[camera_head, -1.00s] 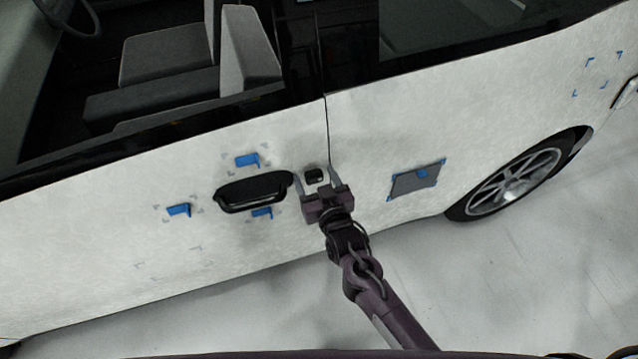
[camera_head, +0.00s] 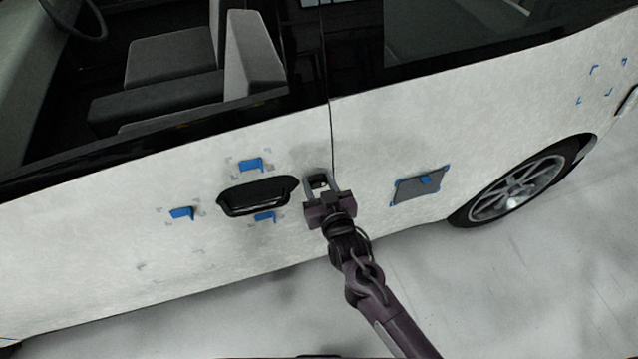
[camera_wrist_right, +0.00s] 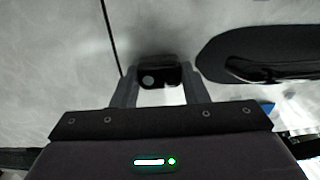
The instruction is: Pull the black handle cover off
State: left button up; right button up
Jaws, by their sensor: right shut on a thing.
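The small black handle cover (camera_head: 319,182) is at the right end of the black door handle (camera_head: 257,196) on the white car door. In the right wrist view the cover (camera_wrist_right: 160,76) sits between my right fingertips, with a round light spot on its left part. My right gripper (camera_head: 320,184) is shut on it, one finger on each side; it also shows in the right wrist view (camera_wrist_right: 160,84). I cannot tell whether the cover is still touching the door. The handle's dark end (camera_wrist_right: 265,53) is to the right there. My left gripper is not in view.
Blue tape pieces (camera_head: 251,164) (camera_head: 181,213) (camera_head: 264,217) sit around the handle. A grey patch (camera_head: 420,186) with blue tape is right of my gripper, left of the rear wheel (camera_head: 515,187). A door seam (camera_head: 331,130) runs above the gripper. Pale floor is clear below.

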aim_at(319, 184)
jog(key=shift+s+d+r+p, duration=0.1)
jog(key=shift+s+d+p, duration=0.15)
jog(key=shift+s+p, duration=0.3)
jog(key=shift+p+v, duration=0.85)
jog(key=shift+v, duration=0.45)
jog(key=shift+p+v, duration=1.45)
jog(key=shift+v, duration=0.75)
